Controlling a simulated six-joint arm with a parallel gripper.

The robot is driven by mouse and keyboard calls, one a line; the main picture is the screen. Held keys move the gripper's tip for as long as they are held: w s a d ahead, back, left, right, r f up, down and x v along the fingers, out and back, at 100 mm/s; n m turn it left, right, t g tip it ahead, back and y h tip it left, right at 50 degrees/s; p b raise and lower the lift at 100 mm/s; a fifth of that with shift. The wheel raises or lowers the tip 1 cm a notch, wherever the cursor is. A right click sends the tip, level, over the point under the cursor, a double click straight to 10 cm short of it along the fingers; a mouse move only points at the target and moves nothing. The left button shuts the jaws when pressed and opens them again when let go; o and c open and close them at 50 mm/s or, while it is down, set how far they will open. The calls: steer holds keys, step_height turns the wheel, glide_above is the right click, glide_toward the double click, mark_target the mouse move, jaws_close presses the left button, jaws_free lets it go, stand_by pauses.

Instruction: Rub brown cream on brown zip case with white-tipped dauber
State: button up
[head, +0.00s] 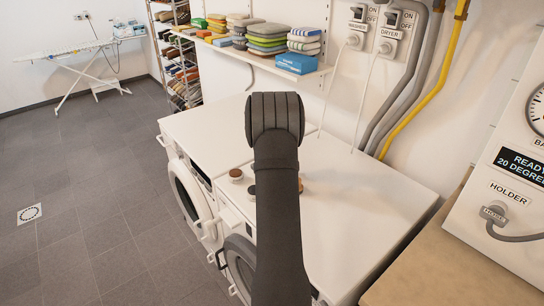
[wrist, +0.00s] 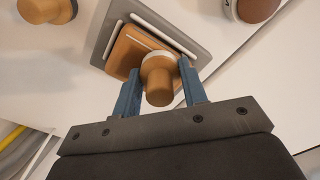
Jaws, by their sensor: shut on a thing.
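My gripper (wrist: 160,69) has its two blue fingers shut on a wooden dauber (wrist: 159,84) with a rounded knob, seen from above in the wrist view. I cannot tell whether the dauber touches the case. A round white container with brown contents (wrist: 257,9), likely the brown cream, is at the top right. In the head view my arm hides the gripper and case.
The case lies on a grey holder (wrist: 105,35) with white strips. Another wooden knobbed piece (wrist: 47,9) stands at the top left. In the head view, a small brown-topped round container (head: 236,174) stands on the white machine top (head: 350,195), whose right part is clear.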

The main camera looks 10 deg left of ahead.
steer(key=shift+w+d, duration=1.1)
steer(key=shift+d, duration=0.1)
steer(key=shift+s+a, duration=1.35)
steer(key=shift+s, duration=0.05)
steer(key=shift+w+r, duration=0.1)
steer(key=shift+r, duration=3.95)
steer(key=shift+d, duration=0.15)
